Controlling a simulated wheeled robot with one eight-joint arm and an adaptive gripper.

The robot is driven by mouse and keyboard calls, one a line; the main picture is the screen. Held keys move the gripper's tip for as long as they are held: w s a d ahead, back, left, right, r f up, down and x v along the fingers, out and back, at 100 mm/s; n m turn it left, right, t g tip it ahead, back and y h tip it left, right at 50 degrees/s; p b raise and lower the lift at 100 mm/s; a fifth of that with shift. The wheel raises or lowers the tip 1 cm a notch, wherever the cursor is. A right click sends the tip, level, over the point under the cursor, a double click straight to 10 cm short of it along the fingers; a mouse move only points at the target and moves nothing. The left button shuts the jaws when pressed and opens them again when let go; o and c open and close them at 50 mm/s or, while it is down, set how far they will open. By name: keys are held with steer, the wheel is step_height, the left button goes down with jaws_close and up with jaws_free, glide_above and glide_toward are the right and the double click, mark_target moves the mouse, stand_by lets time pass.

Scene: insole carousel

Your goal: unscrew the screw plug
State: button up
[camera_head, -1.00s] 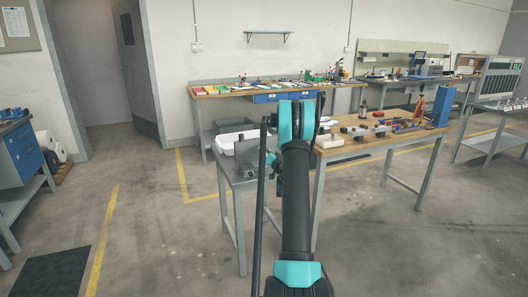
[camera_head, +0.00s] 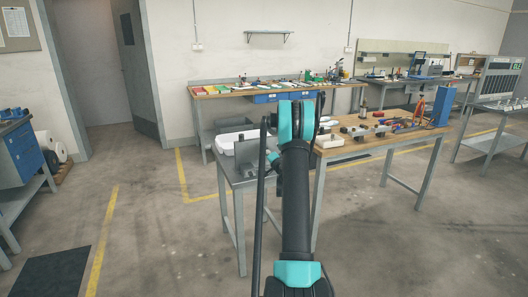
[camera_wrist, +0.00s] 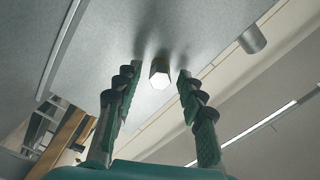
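In the wrist view a small hexagonal plug (camera_wrist: 160,74) with a bright end face sticks out of a broad grey metal surface (camera_wrist: 205,25). I take it to be the screw plug. My gripper (camera_wrist: 158,78) is open, its two green and black fingers on either side of the plug, with a visible gap on each side. The fingertips reach close to the grey surface and cast soft shadows on it. In the head view my arm covers the middle, and the plug and my fingers cannot be made out.
A grey cylinder (camera_wrist: 252,40) sticks out of the surface at right in the wrist view. A wooden bench (camera_head: 342,147) with parts is at right.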

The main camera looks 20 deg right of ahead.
steer(key=m, duration=1.7)
steer(key=shift+m, duration=0.3)
steer(key=shift+c, duration=0.2)
jaws_close()
steer(key=n, duration=0.6)
